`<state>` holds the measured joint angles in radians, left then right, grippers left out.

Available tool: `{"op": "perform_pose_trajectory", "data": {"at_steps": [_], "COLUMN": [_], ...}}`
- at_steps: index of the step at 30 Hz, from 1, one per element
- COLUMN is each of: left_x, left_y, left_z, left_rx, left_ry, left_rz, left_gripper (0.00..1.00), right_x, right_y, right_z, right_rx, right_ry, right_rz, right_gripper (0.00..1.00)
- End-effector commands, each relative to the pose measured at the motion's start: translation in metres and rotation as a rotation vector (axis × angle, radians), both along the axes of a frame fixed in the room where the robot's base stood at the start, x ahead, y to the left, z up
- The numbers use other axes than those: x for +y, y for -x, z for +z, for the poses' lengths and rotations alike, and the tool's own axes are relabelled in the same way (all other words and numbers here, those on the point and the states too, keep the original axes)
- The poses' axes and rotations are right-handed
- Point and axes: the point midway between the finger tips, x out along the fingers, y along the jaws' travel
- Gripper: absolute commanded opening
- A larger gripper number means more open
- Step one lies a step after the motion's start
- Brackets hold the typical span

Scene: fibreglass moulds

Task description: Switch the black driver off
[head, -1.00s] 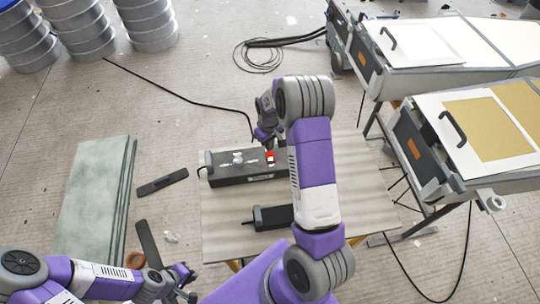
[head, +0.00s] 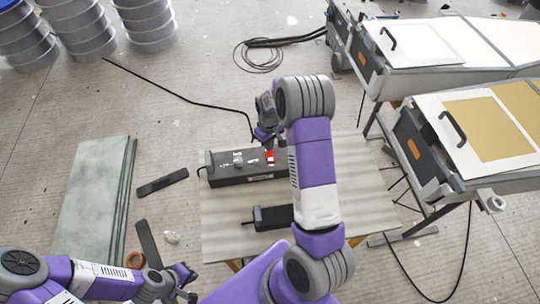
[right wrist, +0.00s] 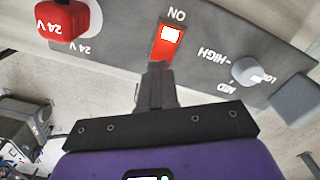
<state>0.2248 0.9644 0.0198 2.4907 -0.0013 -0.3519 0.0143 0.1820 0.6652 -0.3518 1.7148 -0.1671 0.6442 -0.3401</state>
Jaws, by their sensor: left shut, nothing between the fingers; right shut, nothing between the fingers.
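The black driver (head: 225,174) is a long dark box lying on the table. Its top carries a red rocker switch (right wrist: 164,47) with a bright white patch at the end beside the "ON" label. A grey knob (right wrist: 246,71) marked LOW, MED and HIGH is to the right of the switch, and a red 24 V plug (right wrist: 68,19) is to the left. My right gripper (right wrist: 157,72) is shut and empty, its tips at the switch's near edge; I cannot tell whether they touch. My left gripper (head: 189,283) is shut and empty at the lower left, away from the driver.
A smaller black box (head: 272,218) lies nearer on the same table (head: 225,235). Greenish sheets (head: 92,200) and dark flat strips (head: 162,182) lie on the floor to the left. Wheeled mould stands (head: 425,150) are at the right. A black cable (head: 180,95) runs towards the driver.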

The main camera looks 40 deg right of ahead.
Motion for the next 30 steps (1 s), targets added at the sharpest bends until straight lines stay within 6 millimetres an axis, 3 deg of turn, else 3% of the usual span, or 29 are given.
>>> {"op": "perform_pose_trajectory", "data": {"at_steps": [30], "left_x": [0.0], "left_y": [0.0], "left_z": [-0.008], "left_rx": [0.0], "left_ry": [0.0], "left_rz": [0.0], "left_gripper": [0.0], "right_x": [0.0], "right_y": [0.0], "right_z": [-0.011], "right_rx": [0.0], "right_ry": [0.0], "right_rz": [0.0], "right_gripper": [0.0]}}
